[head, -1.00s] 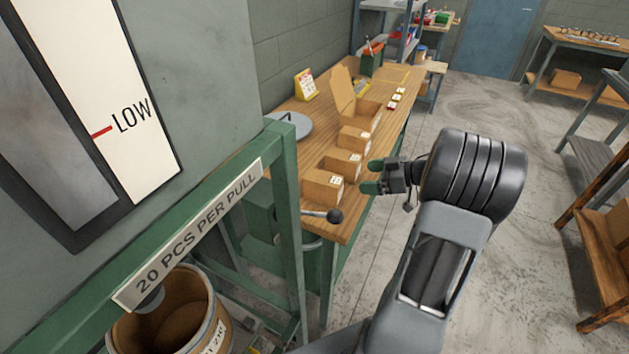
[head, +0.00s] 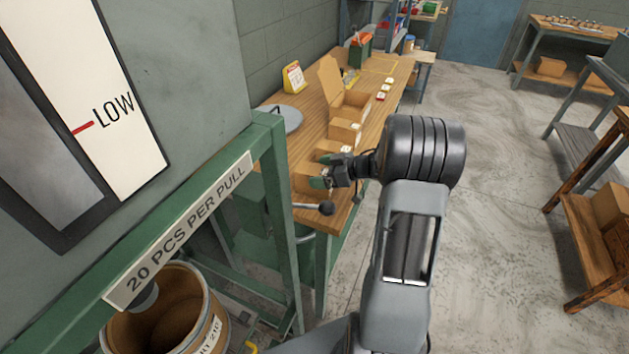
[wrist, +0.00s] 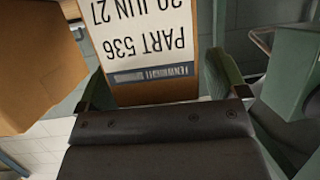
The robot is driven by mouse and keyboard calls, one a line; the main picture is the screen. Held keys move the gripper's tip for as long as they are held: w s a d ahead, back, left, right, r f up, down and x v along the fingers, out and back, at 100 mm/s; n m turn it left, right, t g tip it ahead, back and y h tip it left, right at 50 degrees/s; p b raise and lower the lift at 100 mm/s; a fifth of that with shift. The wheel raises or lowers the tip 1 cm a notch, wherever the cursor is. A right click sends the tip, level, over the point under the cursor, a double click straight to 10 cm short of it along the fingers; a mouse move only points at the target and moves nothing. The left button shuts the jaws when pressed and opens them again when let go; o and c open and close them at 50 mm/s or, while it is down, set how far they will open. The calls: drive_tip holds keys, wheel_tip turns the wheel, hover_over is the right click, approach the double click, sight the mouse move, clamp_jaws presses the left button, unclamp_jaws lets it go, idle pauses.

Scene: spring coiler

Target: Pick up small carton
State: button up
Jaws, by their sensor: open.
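Several small cartons stand in a row along the wooden bench. In the wrist view, a brown carton (wrist: 150,92) with a white label reading "PART 536" lies between the two open fingers of my gripper (wrist: 160,84). I cannot tell whether the fingers touch it. Another carton (wrist: 32,62) is close by on the left of the wrist view. The middle carton (head: 330,147) is also partly behind my gripper.
A ball-ended lever (head: 326,208) sticks out just below my gripper. A green frame (head: 290,230) stands at left.

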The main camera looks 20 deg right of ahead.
drive_tip(key=shift+w+a+f, duration=0.15)
drive_tip(key=shift+w+a, duration=0.1)
drive_tip(key=c, duration=1.4)
